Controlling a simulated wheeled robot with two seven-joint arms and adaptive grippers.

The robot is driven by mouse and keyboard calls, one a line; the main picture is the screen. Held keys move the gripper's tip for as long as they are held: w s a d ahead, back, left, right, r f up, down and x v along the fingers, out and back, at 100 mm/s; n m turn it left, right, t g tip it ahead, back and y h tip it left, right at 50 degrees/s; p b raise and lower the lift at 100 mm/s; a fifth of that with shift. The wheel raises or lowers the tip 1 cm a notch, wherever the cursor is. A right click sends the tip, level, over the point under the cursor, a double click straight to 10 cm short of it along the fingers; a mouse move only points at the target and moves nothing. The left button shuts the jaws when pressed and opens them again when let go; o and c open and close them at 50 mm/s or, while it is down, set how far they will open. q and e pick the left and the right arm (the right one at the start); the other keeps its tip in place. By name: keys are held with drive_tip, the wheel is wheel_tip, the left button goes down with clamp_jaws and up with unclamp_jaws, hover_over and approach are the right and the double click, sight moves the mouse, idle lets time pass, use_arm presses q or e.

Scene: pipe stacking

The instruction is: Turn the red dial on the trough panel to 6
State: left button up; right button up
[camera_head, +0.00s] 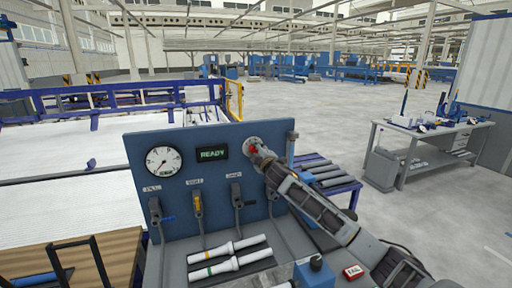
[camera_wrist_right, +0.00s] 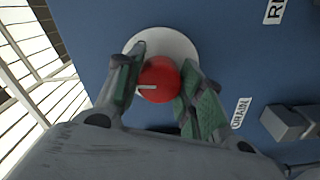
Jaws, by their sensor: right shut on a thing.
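The red dial (camera_wrist_right: 160,82) sits on a round white plate (camera_wrist_right: 178,41) on the blue panel. Its pale pointer line lies roughly level, toward the left, in the right wrist view. In the head view the dial (camera_head: 253,149) shows as a small red patch at the panel's upper right, and no numbers can be read. My right gripper (camera_wrist_right: 160,80) is shut on the dial, one green-padded finger on each side. In the head view my right gripper (camera_head: 260,156) reaches the dial from the lower right. My left gripper is not in view.
The blue panel (camera_head: 222,175) carries a gauge (camera_head: 164,160), a READY display (camera_head: 212,153) and several valve levers, one yellow (camera_head: 198,205). White tubes (camera_head: 229,248) lie in the trough below. A blue box (camera_head: 314,272) and red-labelled block (camera_head: 353,272) stand near my right arm.

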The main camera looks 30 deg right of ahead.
drive_tip(key=n+p, duration=0.1)
drive_tip(key=n, duration=0.1)
drive_tip(key=shift+r+n+p, duration=0.15)
drive_tip(key=shift+n+p, duration=0.15)
drive_tip(key=shift+p, duration=0.05)
drive_tip(key=shift+n+p, duration=0.75)
drive_tip(key=shift+n, duration=0.45)
drive_tip(key=o, duration=1)
drive_tip(key=shift+s, duration=0.15)
